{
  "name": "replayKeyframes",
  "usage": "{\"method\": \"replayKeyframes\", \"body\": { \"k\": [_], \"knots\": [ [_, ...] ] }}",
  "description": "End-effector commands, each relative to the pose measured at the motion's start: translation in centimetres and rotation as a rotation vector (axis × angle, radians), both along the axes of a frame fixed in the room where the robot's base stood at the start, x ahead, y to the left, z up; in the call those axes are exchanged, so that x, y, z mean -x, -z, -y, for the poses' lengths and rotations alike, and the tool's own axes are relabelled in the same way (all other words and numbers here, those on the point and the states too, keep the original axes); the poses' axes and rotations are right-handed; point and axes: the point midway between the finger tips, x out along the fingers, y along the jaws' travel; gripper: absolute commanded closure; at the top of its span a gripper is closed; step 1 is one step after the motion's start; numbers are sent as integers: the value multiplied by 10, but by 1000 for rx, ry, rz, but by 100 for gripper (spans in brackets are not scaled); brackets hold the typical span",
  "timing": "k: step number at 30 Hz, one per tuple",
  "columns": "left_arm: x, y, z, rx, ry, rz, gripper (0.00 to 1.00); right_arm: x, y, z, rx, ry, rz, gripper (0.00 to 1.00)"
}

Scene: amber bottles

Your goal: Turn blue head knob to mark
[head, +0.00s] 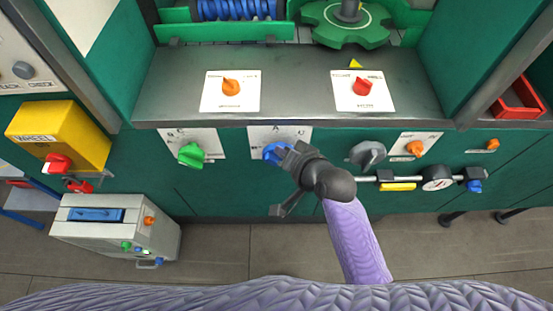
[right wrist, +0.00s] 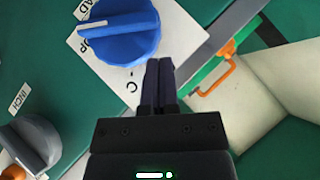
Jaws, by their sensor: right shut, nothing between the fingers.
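The blue head knob (head: 274,152) sits on a white label plate (head: 258,133) on the green machine front, partly hidden behind my right gripper in the head view. In the right wrist view the blue knob (right wrist: 119,30) shows large at the top, with a pale pointer line along its ridge aimed left and slightly down. Letters are printed on its white plate (right wrist: 150,76). My right gripper (right wrist: 159,62) is shut and empty, its fingertips beside the knob's lower right edge in the picture; contact cannot be told. My left gripper is not in view.
A green knob (head: 190,154) is to the left and a grey knob (head: 367,155) to the right. Orange (head: 231,87) and red (head: 362,87) knobs are on the ledge above.

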Motion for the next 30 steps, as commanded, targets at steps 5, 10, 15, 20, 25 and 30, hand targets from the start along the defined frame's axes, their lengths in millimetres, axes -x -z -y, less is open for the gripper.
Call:
{"method": "replayKeyframes", "body": {
  "k": [5,10,15,20,25,30],
  "knots": [
    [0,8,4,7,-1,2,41,0,17,-13,-1,1,0,100],
    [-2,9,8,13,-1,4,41,1,20,-17,-1,1,1,100],
    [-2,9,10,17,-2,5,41,1,19,-17,0,1,1,100],
    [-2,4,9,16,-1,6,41,1,22,-21,-1,1,0,100],
    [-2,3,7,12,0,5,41,1,27,-25,-1,1,0,100],
    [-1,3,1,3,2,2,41,1,27,-25,0,0,-2,100]
  ]
}}
